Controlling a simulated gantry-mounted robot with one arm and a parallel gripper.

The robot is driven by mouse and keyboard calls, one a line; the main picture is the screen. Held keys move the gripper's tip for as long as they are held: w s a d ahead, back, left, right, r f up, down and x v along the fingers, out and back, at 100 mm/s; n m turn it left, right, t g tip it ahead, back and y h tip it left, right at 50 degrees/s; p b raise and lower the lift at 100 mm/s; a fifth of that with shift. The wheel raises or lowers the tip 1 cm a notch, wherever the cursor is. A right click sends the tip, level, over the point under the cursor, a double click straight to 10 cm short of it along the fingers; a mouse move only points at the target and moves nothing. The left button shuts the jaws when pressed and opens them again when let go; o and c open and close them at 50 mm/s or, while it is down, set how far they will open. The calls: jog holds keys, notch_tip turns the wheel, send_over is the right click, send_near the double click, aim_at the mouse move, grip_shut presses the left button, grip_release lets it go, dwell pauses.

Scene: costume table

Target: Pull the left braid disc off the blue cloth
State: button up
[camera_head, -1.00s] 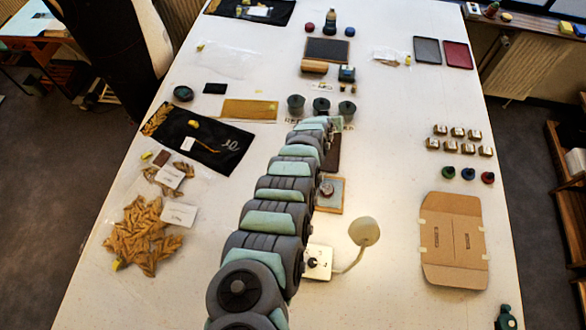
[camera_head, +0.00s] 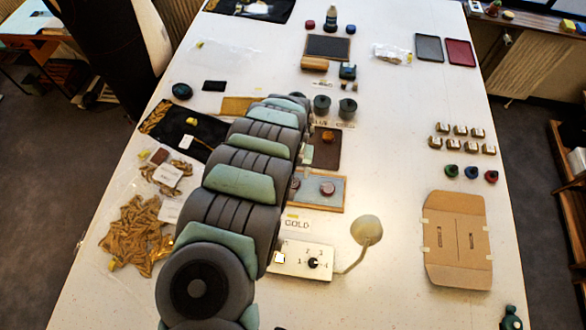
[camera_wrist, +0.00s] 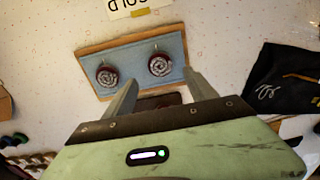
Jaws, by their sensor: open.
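The blue cloth (camera_head: 338,192) lies on a wooden board and bears two dark red discs with pale spiral braid. The left braid disc (camera_head: 295,183) is close beside my arm in the head view. The right disc (camera_head: 327,188) is in clear view. The wrist view looks from the opposite side: there the left braid disc (camera_wrist: 160,64) is on the right of the blue cloth (camera_wrist: 130,58), and the other disc (camera_wrist: 107,76) is on the left. My gripper (camera_wrist: 160,77) is open and empty, its fingers pointing toward the cloth's near edge. My arm mostly hides it in the head view.
A dark brown pad (camera_head: 325,152) lies just behind the board. In front are a GOLD label (camera_head: 297,224) and a white dial box (camera_head: 300,258) with a lamp (camera_head: 366,230). Dark cups (camera_head: 347,108) stand behind. Black embroidered cloth (camera_head: 165,125) and gold leaves (camera_head: 135,235) lie left.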

aim_at(293, 183)
jog(key=shift+f+b, duration=2.85)
jog(key=shift+f, duration=1.05)
jog(key=shift+c, duration=0.3)
grip_shut()
